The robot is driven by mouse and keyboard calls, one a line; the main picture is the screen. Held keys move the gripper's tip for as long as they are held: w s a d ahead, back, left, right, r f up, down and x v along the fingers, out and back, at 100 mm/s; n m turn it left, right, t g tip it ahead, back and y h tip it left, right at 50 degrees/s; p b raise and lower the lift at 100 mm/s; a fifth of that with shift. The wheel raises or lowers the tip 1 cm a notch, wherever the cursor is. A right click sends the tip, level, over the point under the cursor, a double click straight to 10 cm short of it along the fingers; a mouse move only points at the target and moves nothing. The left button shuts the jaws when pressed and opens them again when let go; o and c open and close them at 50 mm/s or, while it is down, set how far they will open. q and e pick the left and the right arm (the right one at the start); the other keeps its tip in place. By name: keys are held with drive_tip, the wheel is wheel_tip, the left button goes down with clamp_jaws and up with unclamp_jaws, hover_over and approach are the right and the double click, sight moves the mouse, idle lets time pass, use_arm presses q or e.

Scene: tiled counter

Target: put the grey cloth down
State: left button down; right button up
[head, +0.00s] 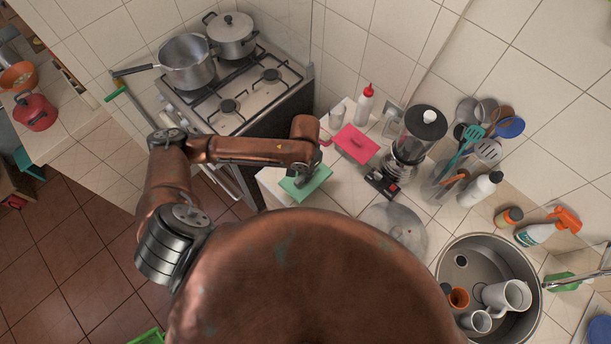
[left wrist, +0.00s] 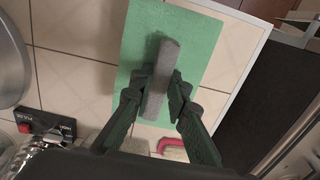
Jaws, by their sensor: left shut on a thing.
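The grey cloth (left wrist: 168,58) shows in the left wrist view as a narrow folded strip. My left gripper (left wrist: 158,88) is shut on it, with one finger on each side. The cloth is over a green board (left wrist: 205,50), which lies on the tiled counter. I cannot tell whether the cloth touches the board. In the head view the left gripper (head: 301,177) is above the same green board (head: 318,180), and the cloth is hard to make out there. My right gripper is not in view.
A pink board (head: 356,145) and a blender (head: 413,145) stand behind and right of the green board. The stove (head: 240,98) with pots is at the left. A round metal lid (head: 398,226) and the sink (head: 470,253) are at the right.

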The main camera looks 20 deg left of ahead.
use_arm(q)
drive_tip(key=shift+w+a+f, duration=0.1)
drive_tip(key=shift+w+f, duration=0.55)
drive_tip(key=shift+f, duration=0.1)
wheel_tip(320, 180, down, 2)
drive_tip(key=shift+s+f+p, duration=0.1)
drive_tip(key=shift+f+p, duration=0.05)
drive_tip(key=shift+p, duration=0.15)
drive_tip(key=shift+f, duration=0.3)
drive_tip(key=c, duration=1.8)
unclamp_jaws()
drive_tip(key=shift+f, duration=0.1)
drive_tip(key=shift+c, duration=0.2)
wheel_tip(320, 180, up, 12)
drive_tip(key=shift+r+b, duration=0.1)
drive_tip(key=shift+b, duration=0.2)
